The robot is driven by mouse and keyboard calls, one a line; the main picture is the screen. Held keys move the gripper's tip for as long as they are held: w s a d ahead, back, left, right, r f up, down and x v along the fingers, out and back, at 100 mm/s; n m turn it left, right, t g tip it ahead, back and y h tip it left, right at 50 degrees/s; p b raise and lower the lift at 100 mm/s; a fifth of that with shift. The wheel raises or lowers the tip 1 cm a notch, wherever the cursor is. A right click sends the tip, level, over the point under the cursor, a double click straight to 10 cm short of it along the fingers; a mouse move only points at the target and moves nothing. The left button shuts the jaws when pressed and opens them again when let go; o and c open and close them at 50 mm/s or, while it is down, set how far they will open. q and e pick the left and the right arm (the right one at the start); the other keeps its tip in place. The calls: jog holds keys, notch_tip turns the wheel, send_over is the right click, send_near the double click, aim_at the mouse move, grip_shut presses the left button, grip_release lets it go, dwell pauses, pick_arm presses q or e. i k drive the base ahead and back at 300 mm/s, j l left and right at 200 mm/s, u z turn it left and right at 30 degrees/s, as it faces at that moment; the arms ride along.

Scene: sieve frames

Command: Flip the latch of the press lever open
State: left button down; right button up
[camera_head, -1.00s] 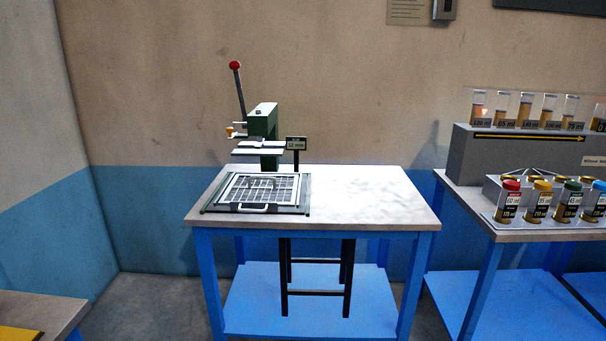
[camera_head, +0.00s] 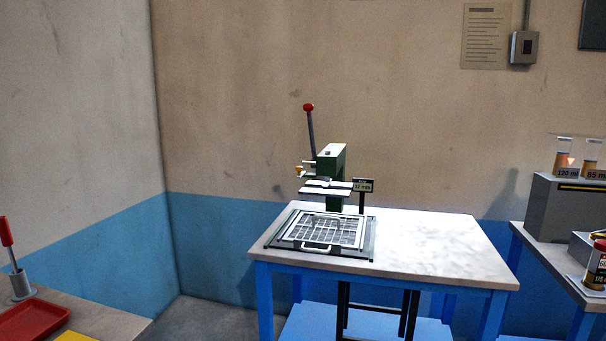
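The press (camera_head: 331,165) is a green column at the back left of a blue-legged table. Its lever (camera_head: 311,130) is a dark rod with a red knob, standing nearly upright and leaning slightly left at the top. A small yellow-orange part (camera_head: 299,171), perhaps the latch, sits at the left of the press head. It is too small to tell whether it is open or shut. A pale plate (camera_head: 325,188) is below the head. A framed grid with a white handle (camera_head: 316,247) lies in front of the press. Neither of my grippers is in view.
The table top (camera_head: 440,247) is clear right of the press. A small sign (camera_head: 363,186) stands beside the press. A side table at lower left holds a red tray (camera_head: 32,320) and a red-handled tool (camera_head: 7,235). A grey rack (camera_head: 560,205) with beakers stands at right.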

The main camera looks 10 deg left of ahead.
aim_at(298, 169)
jog(key=i+j, duration=0.2)
jog(key=i, duration=0.2)
jog(key=i+j, duration=0.15)
jog(key=i, duration=0.2)
jog(key=i+j, duration=0.2)
jog(key=i, duration=0.2)
